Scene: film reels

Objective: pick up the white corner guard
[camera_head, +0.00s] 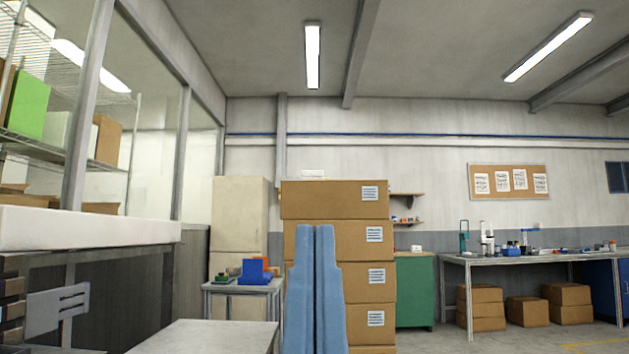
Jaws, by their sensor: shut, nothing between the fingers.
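A small white piece (313,174), which looks like the white corner guard, lies on top of a tall stack of cardboard boxes (299,201) near the middle of the view. It is too small for its exact shape to be told. My gripper (315,228) shows as two light blue fingers pointing up at the bottom middle, pressed together and empty. It is in front of the stack and below the white piece in the picture, apart from it. The fingers hide part of the lower boxes.
A small table (241,288) with blue and green parts stands left of the stack. A grey tabletop (211,338) is at the lower front. A long white slab (88,229) runs along the left. A green cabinet (414,290) and a workbench (540,256) are at right.

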